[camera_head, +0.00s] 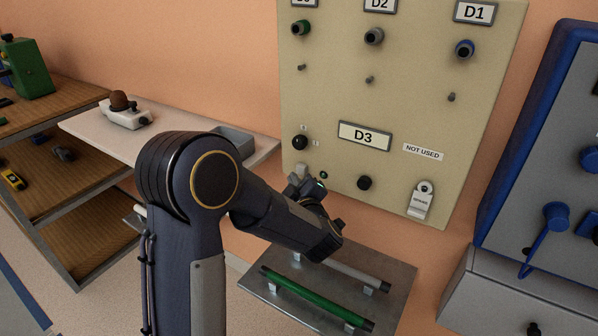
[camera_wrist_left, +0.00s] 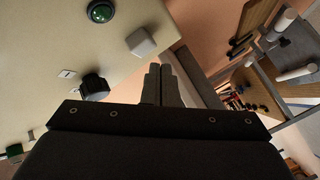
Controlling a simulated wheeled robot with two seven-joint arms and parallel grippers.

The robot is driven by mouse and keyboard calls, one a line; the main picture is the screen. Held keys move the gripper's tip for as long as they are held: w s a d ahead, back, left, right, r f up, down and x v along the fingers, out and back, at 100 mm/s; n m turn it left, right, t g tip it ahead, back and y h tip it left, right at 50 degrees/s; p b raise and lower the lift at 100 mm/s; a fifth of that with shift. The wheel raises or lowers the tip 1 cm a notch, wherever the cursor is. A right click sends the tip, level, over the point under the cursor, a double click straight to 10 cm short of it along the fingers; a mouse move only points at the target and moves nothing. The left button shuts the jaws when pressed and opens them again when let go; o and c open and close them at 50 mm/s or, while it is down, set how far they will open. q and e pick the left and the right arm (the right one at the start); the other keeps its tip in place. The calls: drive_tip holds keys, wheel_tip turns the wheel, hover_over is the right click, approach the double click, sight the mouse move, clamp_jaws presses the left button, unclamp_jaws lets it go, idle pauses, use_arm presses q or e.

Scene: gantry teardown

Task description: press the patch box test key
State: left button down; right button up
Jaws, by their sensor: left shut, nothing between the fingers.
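The beige patch box panel (camera_head: 400,100) is on the wall, with a D3 label in its lower part. A pale square key (camera_wrist_left: 141,42) stands out from the panel beside a green lamp (camera_wrist_left: 101,10) in the wrist view. The lamp also shows in the head view (camera_head: 323,175). My left gripper (camera_head: 297,181) is close to the panel's lower left, near the key. In the wrist view its grey fingers (camera_wrist_left: 163,72) are together and empty, to the lower right of the key. Contact with the key cannot be seen. My right gripper is not in view.
A black knob (camera_wrist_left: 95,87) is near my fingers. Below the panel is a metal shelf (camera_head: 398,270) with a green bar (camera_head: 318,300) and a grey bar. A pale shelf (camera_head: 85,122) is at left, a blue-framed unit (camera_head: 500,215) at right.

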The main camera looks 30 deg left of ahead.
use_arm(q)
drive_tip(key=shift+w, duration=0.1)
idle(0.5)
drive_tip(key=shift+w, duration=0.35)
drive_tip(key=shift+w+d, duration=0.1)
drive_tip(key=shift+w, duration=0.4)
idle(0.5)
drive_tip(key=shift+s, duration=0.2)
drive_tip(key=shift+s+b, duration=0.35)
drive_tip(key=shift+s, duration=0.45)
drive_tip(key=shift+s, duration=0.1)
drive_tip(key=s, duration=0.5)
drive_tip(key=shift+s+a+b, duration=0.3)
drive_tip(key=shift+s+b, duration=0.1)
